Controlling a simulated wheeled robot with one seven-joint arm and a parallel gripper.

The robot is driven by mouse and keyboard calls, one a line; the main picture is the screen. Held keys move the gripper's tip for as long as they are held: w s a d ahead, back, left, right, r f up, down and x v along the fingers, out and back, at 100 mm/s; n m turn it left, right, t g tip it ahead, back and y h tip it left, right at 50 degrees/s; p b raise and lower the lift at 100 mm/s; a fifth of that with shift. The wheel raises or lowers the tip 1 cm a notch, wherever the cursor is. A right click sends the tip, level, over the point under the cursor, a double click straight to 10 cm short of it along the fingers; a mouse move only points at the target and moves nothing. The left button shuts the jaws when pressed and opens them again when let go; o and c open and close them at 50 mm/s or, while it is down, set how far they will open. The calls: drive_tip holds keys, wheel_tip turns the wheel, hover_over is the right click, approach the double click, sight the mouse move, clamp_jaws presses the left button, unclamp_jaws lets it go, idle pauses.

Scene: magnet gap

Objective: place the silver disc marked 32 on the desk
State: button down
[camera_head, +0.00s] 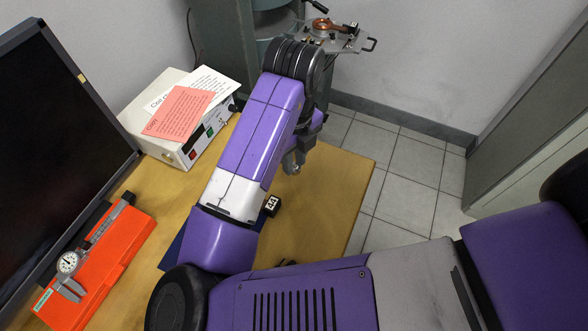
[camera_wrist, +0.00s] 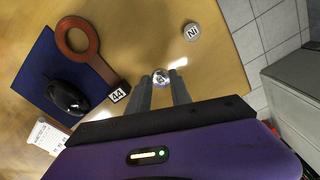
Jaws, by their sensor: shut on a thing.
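My gripper (camera_wrist: 160,84) points down over the wooden desk (camera_head: 340,190) and is shut on a small shiny silver disc (camera_wrist: 161,76) between its fingertips. The marking on the disc is too small to read. In the head view my gripper (camera_head: 293,163) is partly hidden by my arm. The desk also shows in the wrist view (camera_wrist: 215,75). I cannot tell whether the disc touches the desk or hangs above it. A second, grey round disc (camera_wrist: 192,32) with a dark mark lies on the desk beyond the fingertips.
A copper ring with a handle (camera_wrist: 98,63), a blue mat (camera_wrist: 40,75) and a black mouse (camera_wrist: 67,97) lie further left. An orange case (camera_head: 105,255) and white box (camera_head: 165,150) are on the desk.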

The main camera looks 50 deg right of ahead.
drive_tip(key=shift+f, duration=2.15)
drive_tip(key=shift+f+b, duration=0.2)
drive_tip(key=shift+b, duration=0.2)
drive_tip(key=c, duration=1.2)
unclamp_jaws()
drive_tip(key=shift+o, duration=0.2)
drive_tip(key=shift+r, duration=0.1)
